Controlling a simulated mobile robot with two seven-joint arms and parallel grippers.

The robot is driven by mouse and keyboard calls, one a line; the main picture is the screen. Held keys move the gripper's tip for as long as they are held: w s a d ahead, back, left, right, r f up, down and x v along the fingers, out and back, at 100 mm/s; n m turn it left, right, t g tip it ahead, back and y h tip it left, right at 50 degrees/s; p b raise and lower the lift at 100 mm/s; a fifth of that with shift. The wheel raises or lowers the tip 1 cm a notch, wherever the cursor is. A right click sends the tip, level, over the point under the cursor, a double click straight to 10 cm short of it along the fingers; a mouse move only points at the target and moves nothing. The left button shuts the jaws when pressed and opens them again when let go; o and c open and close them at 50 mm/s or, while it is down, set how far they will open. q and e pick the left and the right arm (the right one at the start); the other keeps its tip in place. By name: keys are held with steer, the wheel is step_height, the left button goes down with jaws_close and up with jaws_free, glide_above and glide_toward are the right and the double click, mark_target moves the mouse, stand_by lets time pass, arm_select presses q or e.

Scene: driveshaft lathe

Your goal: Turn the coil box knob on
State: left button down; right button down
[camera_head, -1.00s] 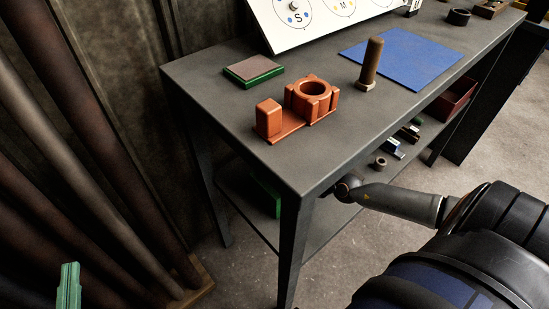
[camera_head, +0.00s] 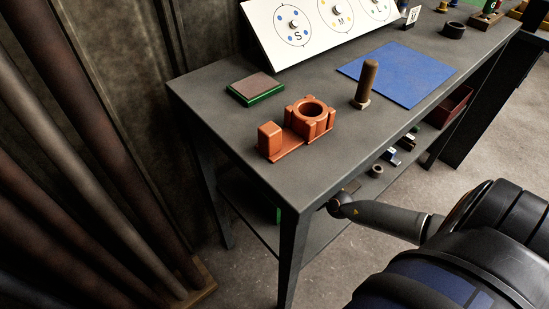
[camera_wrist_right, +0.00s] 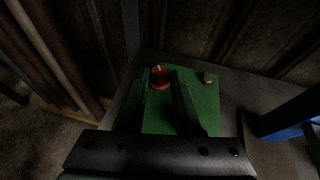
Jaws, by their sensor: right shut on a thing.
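The coil box (camera_wrist_right: 206,105) is a green box on the dark lower shelf in the right wrist view. A red knob (camera_wrist_right: 160,72) with a pale mark on top stands near its far left part. My right gripper (camera_wrist_right: 162,84) has its two fingers on either side of the red knob and is shut on it. In the head view my right arm reaches under the tabletop, and its gripper is hidden there. A sliver of green (camera_head: 279,214) shows behind the table leg, probably the coil box. My left gripper is out of view.
The dark table (camera_head: 225,135) overhangs the shelf, with a front leg (camera_head: 292,262) close to my right arm. On top are an orange holder (camera_head: 300,133), a brown-handled tool (camera_head: 366,85), a blue mat (camera_head: 400,72) and a white dial panel (camera_head: 318,24). Pipes lean at left.

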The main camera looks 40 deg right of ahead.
steer(key=shift+w+d+r, duration=0.1)
steer(key=shift+d+r, duration=0.05)
steer(key=shift+d, duration=0.1)
steer(key=c, duration=1)
jaws_free()
steer(key=o, duration=0.4)
steer(key=shift+a, duration=0.2)
steer(key=v, duration=1.2)
steer(key=shift+s, duration=0.35)
steer(key=shift+s+d, duration=0.1)
